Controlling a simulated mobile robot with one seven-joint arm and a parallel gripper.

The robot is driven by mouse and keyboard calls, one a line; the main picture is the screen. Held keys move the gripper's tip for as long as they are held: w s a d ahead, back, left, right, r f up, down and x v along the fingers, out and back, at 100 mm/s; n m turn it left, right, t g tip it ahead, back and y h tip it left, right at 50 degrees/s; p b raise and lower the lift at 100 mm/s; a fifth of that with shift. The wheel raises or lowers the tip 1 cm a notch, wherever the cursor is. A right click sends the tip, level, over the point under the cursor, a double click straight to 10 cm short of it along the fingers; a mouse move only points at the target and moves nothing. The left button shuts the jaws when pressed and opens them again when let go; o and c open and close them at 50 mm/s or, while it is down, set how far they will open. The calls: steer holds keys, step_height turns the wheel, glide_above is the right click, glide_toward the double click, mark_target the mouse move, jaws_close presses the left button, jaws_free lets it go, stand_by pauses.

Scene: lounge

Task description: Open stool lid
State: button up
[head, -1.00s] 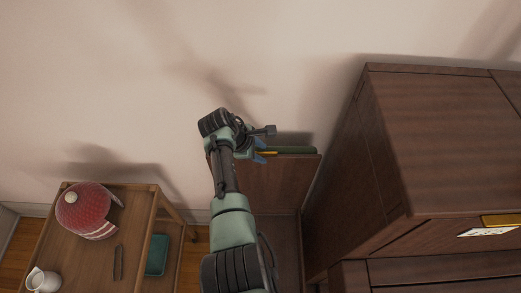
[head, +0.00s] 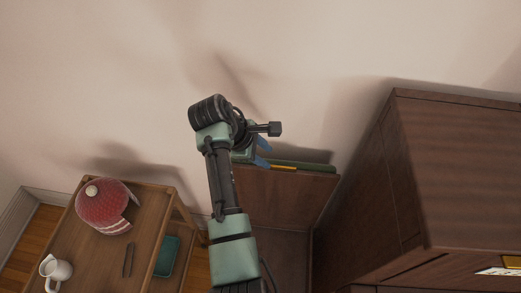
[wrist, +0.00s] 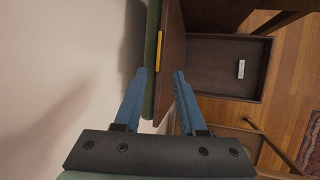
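The stool lid (head: 285,195) stands raised, near upright, close to the wall, with its brown wooden side facing the head camera. Its green padded side faces the wall, and a yellow strip (head: 284,167) marks its upper edge. The lid (wrist: 172,55) also shows edge-on in the wrist view. The stool's box (wrist: 210,75) is uncovered there, with a small white item (wrist: 241,69) inside. My gripper (wrist: 162,72) is open, its blue fingers apart at the lid's edge; contact cannot be told. In the head view my arm partly hides the gripper (head: 262,153).
A large dark wooden cabinet (head: 450,175) stands close on the right of the stool. The wall (head: 300,50) is behind the lid.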

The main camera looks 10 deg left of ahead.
steer(key=shift+v, duration=1.2)
